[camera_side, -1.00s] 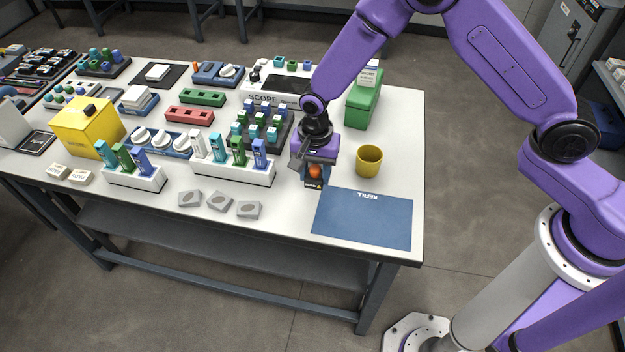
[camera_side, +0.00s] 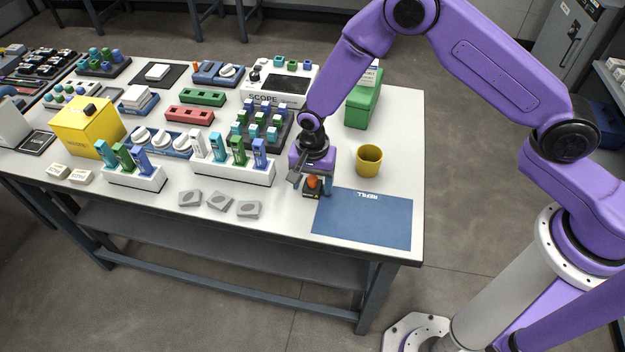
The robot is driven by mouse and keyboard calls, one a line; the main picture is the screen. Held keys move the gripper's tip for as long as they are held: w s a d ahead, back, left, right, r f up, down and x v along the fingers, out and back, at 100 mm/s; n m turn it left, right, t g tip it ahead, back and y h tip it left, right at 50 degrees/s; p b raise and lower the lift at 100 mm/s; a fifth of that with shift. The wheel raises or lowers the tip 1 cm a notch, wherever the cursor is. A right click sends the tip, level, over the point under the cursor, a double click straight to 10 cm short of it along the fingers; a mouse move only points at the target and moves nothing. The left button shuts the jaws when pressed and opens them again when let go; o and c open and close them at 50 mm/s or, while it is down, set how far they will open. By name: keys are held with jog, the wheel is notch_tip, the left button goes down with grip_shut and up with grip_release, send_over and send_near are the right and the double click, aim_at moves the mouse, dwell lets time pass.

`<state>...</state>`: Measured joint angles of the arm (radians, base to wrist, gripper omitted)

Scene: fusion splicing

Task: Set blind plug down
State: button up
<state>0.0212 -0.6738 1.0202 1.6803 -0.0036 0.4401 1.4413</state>
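My gripper (camera_side: 312,182) is low over the front part of the white table, left of the yellow cup and just beyond the blue mat's upper left corner. A small piece with an orange rounded top (camera_side: 312,181) and a dark lower part sits between its fingers; I take it to be the blind plug. One finger shows at its left and one at its right. The piece is at or very near the tabletop; I cannot tell whether it touches. Whether the fingers still press on it is too small to see.
A blue mat (camera_side: 362,224) marked REFILL lies at the front right. A yellow cup (camera_side: 369,160) stands behind it. Several grey blocks (camera_side: 220,201) lie to the left, before a white rack (camera_side: 232,172) of coloured pieces. A green box (camera_side: 364,103) stands behind my gripper.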

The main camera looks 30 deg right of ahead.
aim_at(313, 178)
jog(key=shift+r, duration=0.1)
notch_tip(313, 178, up, 12)
dwell(0.7)
jog(key=shift+s+r, duration=0.1)
jog(key=shift+r, duration=0.05)
jog(key=s+d+r+n, duration=0.4)
jog(key=s+d+n, duration=0.2)
jog(key=s, duration=0.3)
jog(key=s+d+r+n, duration=0.4)
jog(key=s+d+n, duration=0.2)
jog(key=s+n, duration=0.2)
jog(key=s+d+r+n, duration=0.4)
jog(key=s+d+n, duration=0.2)
jog(key=s, duration=0.5)
jog(key=shift+s+d+r+n, duration=0.35)
jog(key=shift+s+n, duration=0.05)
jog(key=shift+n, duration=0.4)
